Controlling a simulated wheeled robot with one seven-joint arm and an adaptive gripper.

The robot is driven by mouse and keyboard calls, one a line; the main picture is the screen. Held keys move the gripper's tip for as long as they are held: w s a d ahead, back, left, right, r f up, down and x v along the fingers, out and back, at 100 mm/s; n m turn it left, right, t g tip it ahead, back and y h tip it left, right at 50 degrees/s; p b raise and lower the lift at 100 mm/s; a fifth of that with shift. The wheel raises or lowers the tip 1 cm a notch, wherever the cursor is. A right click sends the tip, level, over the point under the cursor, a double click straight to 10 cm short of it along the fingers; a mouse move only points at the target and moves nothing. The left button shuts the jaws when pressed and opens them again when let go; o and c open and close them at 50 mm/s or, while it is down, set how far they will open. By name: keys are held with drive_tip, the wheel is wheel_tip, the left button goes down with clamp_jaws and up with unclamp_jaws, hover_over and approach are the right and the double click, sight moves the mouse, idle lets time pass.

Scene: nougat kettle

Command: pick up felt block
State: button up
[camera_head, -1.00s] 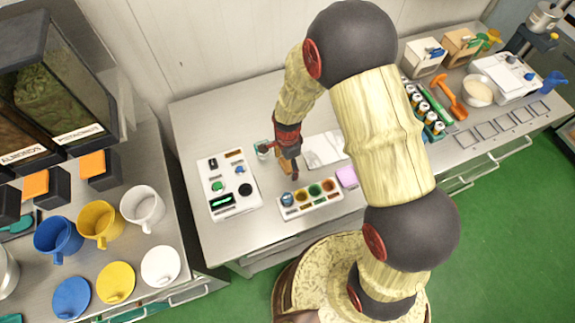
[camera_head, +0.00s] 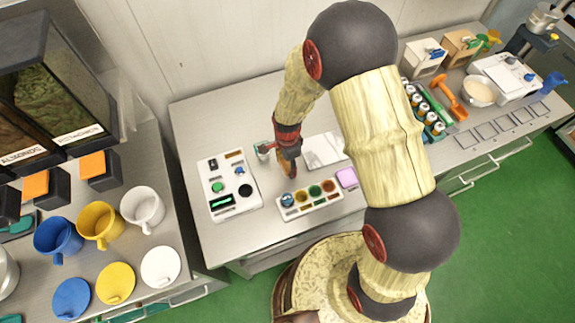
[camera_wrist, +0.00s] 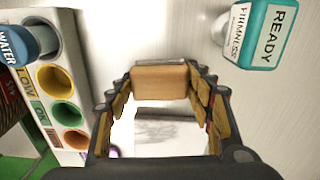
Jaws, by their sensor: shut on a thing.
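A tan, flat-faced block (camera_wrist: 160,82), which I take to be the felt block, sits between the fingertips in the wrist view. My gripper (camera_wrist: 161,90) is shut on it, with one finger at each side. In the head view my gripper (camera_head: 288,171) points down over the bench, between the button panel and the pale sheet. The block is too small and too hidden by the fingers to make out clearly there. I cannot tell whether it touches the bench.
A white rack with coloured cups (camera_head: 312,199) is in front, and a button panel (camera_head: 228,186) to the left. A pale sheet (camera_head: 325,150) and pink pad (camera_head: 347,177) lie to the right.

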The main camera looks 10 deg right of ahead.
sight(287, 164)
drive_tip(key=shift+r, duration=0.1)
drive_tip(key=shift+r, duration=0.5)
wheel_tip(287, 164, up, 2)
drive_tip(key=shift+r, duration=0.2)
drive_tip(key=s+d+r, duration=0.7)
drive_tip(key=d+r, duration=0.2)
drive_tip(key=d, duration=0.3)
drive_tip(key=shift+s+r, duration=0.25)
drive_tip(key=o, duration=0.6)
drive_tip(key=c, duration=0.5)
